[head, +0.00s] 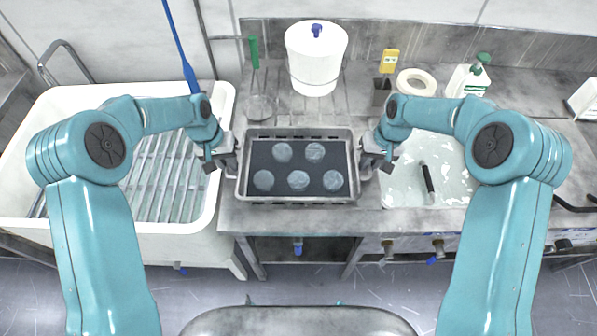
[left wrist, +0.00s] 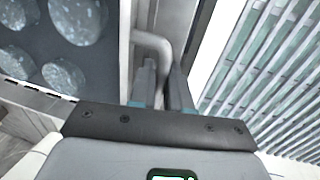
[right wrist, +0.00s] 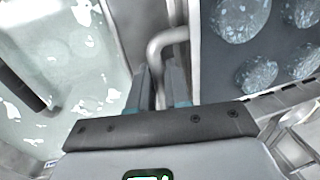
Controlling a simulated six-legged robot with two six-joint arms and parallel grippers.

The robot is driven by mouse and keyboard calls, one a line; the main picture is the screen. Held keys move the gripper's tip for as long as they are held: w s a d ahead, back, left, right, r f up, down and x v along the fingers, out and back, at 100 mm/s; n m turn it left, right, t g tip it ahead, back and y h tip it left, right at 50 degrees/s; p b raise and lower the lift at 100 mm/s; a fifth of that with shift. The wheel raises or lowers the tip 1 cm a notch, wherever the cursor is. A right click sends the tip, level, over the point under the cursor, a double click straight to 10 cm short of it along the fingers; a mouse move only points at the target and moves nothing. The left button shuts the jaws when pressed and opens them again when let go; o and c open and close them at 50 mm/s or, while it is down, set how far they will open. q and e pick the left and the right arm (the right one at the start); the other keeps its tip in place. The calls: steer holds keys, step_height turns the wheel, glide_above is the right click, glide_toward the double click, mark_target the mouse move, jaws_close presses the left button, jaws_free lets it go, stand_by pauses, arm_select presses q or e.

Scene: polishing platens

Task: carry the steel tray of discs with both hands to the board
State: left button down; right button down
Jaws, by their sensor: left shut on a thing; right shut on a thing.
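The steel tray (head: 298,200) sits level at the middle of the counter, with several grey speckled discs (head: 298,179) on its dark liner. My left gripper (head: 232,161) is shut on the tray's left handle (left wrist: 163,48). My right gripper (head: 366,160) is shut on the right handle (right wrist: 158,46). The discs also show in the left wrist view (left wrist: 75,18) and the right wrist view (right wrist: 257,73). I cannot tell whether the tray touches the counter. I cannot make out for certain which surface is the board.
A white slatted basin (head: 60,215) lies left. Right of the tray is a pale mottled surface (head: 400,188) with a dark rod (head: 427,178). A strainer (head: 259,106) lies behind the tray.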

arm_select(q)
steer(key=c, duration=1.1)
jaws_free()
steer(key=shift+s, duration=0.1)
arm_select(e)
steer(key=c, duration=1.1)
jaws_free()
steer(key=shift+s, duration=0.1)
steer(key=shift+r, duration=0.15)
arm_select(q)
steer(key=r, duration=0.4)
steer(key=a+r, duration=0.1)
steer(key=r, duration=0.3)
steer(key=a+r, duration=0.1)
steer(key=r, duration=0.2)
steer(key=shift+a+r, duration=0.15)
steer(key=shift+r, duration=0.25)
arm_select(e)
steer(key=r, duration=0.3)
steer(key=d+r, duration=0.1)
steer(key=r, duration=0.3)
steer(key=d+r, duration=0.1)
steer(key=r, duration=0.3)
steer(key=shift+d+r, duration=0.15)
steer(key=shift+r, duration=0.1)
